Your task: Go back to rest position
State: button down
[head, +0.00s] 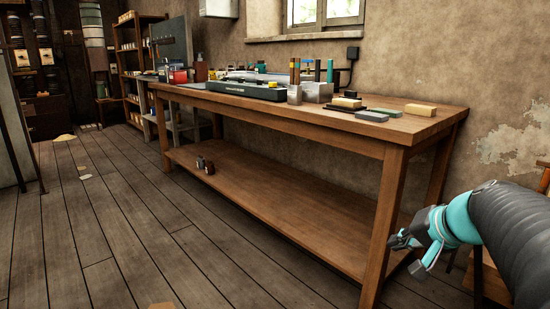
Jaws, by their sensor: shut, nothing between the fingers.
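My gripper (408,254) is at the lower right of the head view, at the end of my dark, ribbed arm with teal parts. It is shut and empty. It hangs in the air in front of the workbench's near right leg, below the bench top. From this view I cannot tell whether it touches the leg. No handwheel press shows clearly in this view.
A wooden workbench (330,128) with a lower shelf (270,205) runs along the wall. Blocks, tools and a dark tray (245,90) lie on it. Shelving (130,60) stands at the back left. The plank floor (120,220) at left is mostly clear.

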jog(key=s+a+f+n+g+h+p, duration=0.2)
jog(key=s+a+n+p, duration=0.2)
jog(key=s+a+n, duration=0.4)
jog(key=s+a, duration=0.6)
jog(key=s, duration=0.1)
jog(key=shift+f+g+p, duration=0.15)
jog(key=shift+g+p, duration=0.2)
jog(key=shift+g, duration=0.05)
jog(key=shift+d, duration=0.15)
